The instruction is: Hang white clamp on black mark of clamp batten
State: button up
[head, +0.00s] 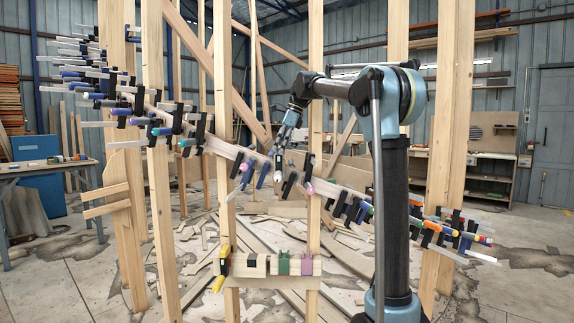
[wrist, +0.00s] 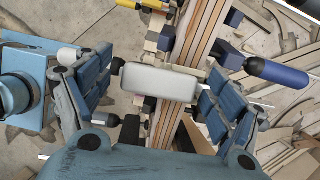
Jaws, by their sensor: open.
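The white clamp (wrist: 160,83) sits at the curved stringer (wrist: 190,50) in the wrist view, its pale handle lying between my two spread fingers. My gripper (wrist: 155,95) is open around the handle, with a gap visible on the right side; I cannot tell whether the left finger touches. In the head view my gripper (head: 282,148) points down at the stringer line, with the white clamp (head: 278,165) small below it. The clamp batten (head: 268,270) is fixed low across two posts, with black (head: 257,265), green (head: 284,263) and magenta (head: 307,264) marks. A yellow clamp (head: 224,262) hangs at its left end.
Upright wooden posts (head: 315,100) stand around the stringer. Loose boards (head: 250,245) litter the floor.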

jog(key=c, duration=1.8)
jog(key=shift+o, duration=0.2)
